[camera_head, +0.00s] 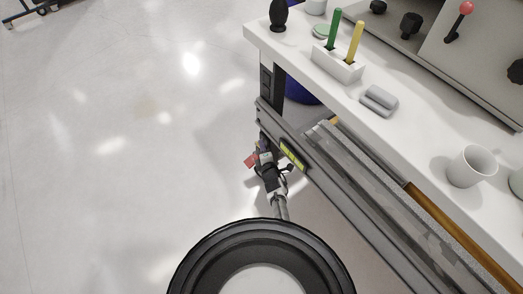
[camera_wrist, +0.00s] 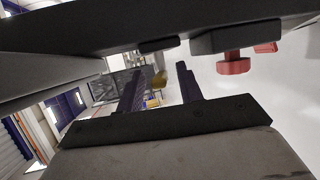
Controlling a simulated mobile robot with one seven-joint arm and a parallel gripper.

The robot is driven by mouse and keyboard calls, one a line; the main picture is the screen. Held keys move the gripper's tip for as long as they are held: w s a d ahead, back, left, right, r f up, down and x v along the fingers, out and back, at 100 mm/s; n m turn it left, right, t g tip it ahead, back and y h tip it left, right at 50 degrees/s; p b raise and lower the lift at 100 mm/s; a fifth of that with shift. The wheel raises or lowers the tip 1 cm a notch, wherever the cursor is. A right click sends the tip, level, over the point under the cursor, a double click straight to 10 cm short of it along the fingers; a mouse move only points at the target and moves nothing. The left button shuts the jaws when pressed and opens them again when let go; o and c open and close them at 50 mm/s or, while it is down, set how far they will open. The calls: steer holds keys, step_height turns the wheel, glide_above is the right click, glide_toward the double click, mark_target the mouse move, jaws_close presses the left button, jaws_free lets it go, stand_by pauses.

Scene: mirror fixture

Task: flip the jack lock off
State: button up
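A red knob (camera_wrist: 233,65) sticks out below a black block on a dark beam in the upper right of the wrist view; I cannot tell for certain that it is the jack lock. Part of another red piece (camera_wrist: 266,47) shows beside it. In the wrist view my gripper (camera_wrist: 158,80) has two dark fingers apart with nothing between them. The red knob is right of the fingers and apart from them. In the head view my gripper (camera_head: 265,160) appears small beside the bench frame, with a red piece (camera_head: 251,160) at its left. Fine detail there is too small to tell.
A white bench (camera_head: 400,138) fills the right side, with a grey frame beam (camera_head: 330,187) below its edge. A yellow label (camera_head: 292,155) is on the beam. A white cup (camera_head: 471,167) and a tool holder (camera_head: 337,65) stand on top.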

steer(key=shift+b+x, duration=0.7)
steer(key=shift+x, duration=0.55)
jaws_close()
